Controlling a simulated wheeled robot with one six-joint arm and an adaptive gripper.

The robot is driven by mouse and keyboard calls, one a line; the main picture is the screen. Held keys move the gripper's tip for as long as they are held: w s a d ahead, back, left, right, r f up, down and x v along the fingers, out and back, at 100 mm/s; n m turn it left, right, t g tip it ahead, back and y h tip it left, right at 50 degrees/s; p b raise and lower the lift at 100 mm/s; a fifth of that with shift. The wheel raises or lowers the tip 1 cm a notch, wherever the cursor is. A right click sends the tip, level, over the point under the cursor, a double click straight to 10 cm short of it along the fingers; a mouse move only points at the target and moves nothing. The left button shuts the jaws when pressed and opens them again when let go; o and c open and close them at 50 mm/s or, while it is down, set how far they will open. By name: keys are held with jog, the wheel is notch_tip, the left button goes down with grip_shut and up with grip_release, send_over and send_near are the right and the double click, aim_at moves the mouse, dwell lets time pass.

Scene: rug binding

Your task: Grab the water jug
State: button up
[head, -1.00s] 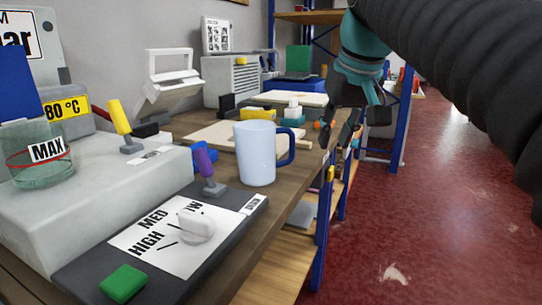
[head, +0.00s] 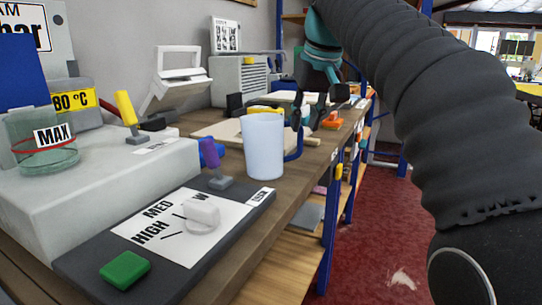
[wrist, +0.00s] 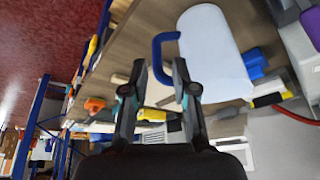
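The water jug (head: 263,148) is a pale blue-white upright cup shape with a dark blue handle on its right side. It stands on the wooden bench, and it fills the top of the wrist view (wrist: 212,55). My gripper (head: 310,112) is just behind and above the handle in the head view. In the wrist view my gripper (wrist: 160,78) is open, with its two fingers apart and the blue handle (wrist: 160,48) beyond and roughly between the tips. Nothing is held. Whether a finger touches the handle cannot be told.
A control panel with a white knob (head: 202,214) and green button (head: 125,269) lies in front of the jug. Boards and small tools lie behind. The bench's right edge drops to shelves and red floor.

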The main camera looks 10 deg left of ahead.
aim_at(301, 139)
jog(key=shift+b+x, duration=0.8)
jog(key=shift+x, duration=2.4)
jog(key=shift+w+d, duration=0.1)
jog(key=shift+d, duration=0.05)
jog(key=shift+c, duration=0.2)
grip_shut()
jog(key=shift+r, duration=0.1)
